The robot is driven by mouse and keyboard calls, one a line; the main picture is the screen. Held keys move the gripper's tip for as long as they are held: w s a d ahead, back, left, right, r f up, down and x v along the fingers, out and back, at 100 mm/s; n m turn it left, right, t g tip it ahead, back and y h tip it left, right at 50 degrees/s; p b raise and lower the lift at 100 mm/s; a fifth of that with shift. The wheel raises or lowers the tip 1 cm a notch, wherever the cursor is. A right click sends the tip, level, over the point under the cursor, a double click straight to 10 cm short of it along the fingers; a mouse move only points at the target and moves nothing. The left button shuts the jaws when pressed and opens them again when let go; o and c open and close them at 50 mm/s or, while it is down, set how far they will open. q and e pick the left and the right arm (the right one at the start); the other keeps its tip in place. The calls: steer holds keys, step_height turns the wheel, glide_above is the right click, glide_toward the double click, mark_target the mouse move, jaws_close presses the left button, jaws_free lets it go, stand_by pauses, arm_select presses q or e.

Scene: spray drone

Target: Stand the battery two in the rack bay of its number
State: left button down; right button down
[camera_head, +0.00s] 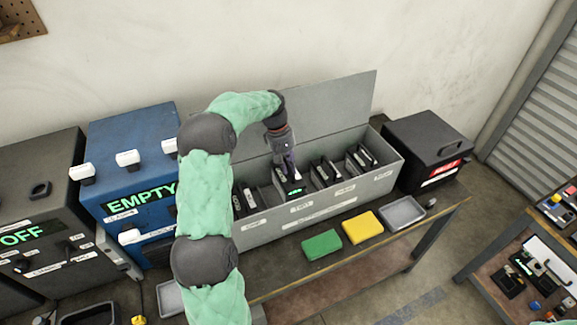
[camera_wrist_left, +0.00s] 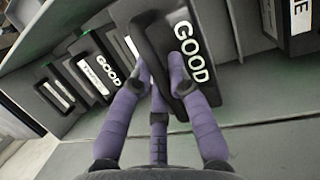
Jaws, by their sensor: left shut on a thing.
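My left gripper (camera_head: 292,170) reaches down into the open grey rack box (camera_head: 345,206). In the left wrist view, the fingers (camera_wrist_left: 162,75) close on the handle of this battery (camera_wrist_left: 205,92), which reads GOOD. It is slightly tilted in that view. Its number is not readable, and its lower end is hidden, so I cannot tell whether it touches the bay floor. My right gripper is not in view.
Other batteries (camera_head: 328,172) stand in the rack on both sides; one reading GOOD (camera_wrist_left: 94,67) is close by. The rack lid (camera_head: 330,110) is raised behind. A black case (camera_head: 425,150) is at right.

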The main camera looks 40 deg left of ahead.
mark_target(289, 178)
arm_select(q)
steer(key=shift+w+a+f+b, duration=0.1)
steer(key=shift+f+b, duration=0.45)
steer(key=shift+f, duration=2.4)
steer(key=c, duration=1.5)
jaws_free()
steer(key=shift+f, duration=0.25)
steer(key=o, duration=0.3)
steer(key=shift+r, duration=0.15)
steer(key=p+v, duration=0.2)
steer(key=v, duration=1)
